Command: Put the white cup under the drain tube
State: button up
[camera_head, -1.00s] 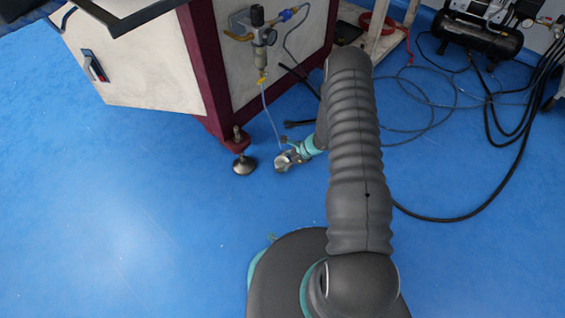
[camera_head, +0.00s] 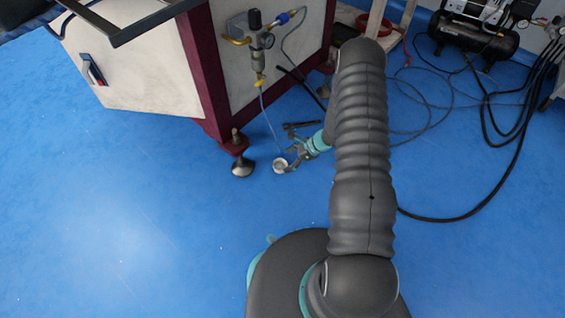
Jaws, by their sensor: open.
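The white cup (camera_head: 280,165) stands upright on the blue floor, seen from above with its round opening up. The thin drain tube (camera_head: 268,115) hangs from the yellow fitting of the filter unit on the cabinet and runs down to the right, its lower end at or just above the cup's opening. I cannot tell whether the end is inside the cup. My gripper (camera_head: 290,159) is open beside the cup, on its right, with its fingers close to the rim. My dark arm hides the floor behind it.
The machine cabinet (camera_head: 145,75) stands at upper left, its levelling foot (camera_head: 242,167) just left of the cup. An air compressor (camera_head: 475,35) and loose black hoses (camera_head: 515,150) lie at the right. The floor in front and at left is clear.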

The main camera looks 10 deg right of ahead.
jog(key=v, duration=0.7)
jog(key=s+a+r+n+h, duration=0.15)
jog(key=r+n, duration=0.25)
jog(key=r, duration=0.7)
jog(key=s+a+r+n, duration=0.2)
jog(key=a+r+n, duration=0.15)
jog(key=r, duration=0.65)
jog(key=s+a+r+n+h, duration=0.15)
jog(key=r+n, duration=0.25)
jog(key=r, duration=0.7)
jog(key=s+r+n+t+h, duration=0.1)
jog(key=s+r+n+h, duration=0.1)
jog(key=s+r+n, duration=0.3)
jog(key=s+r+n+t+h, duration=0.2)
jog(key=s+r+n, duration=0.3)
jog(key=s+r, duration=0.6)
jog(key=shift+s+a+h+p, duration=0.4)
jog(key=shift+s+a, duration=0.1)
jog(key=shift+s, duration=3)
jog(key=shift+r, duration=0.1)
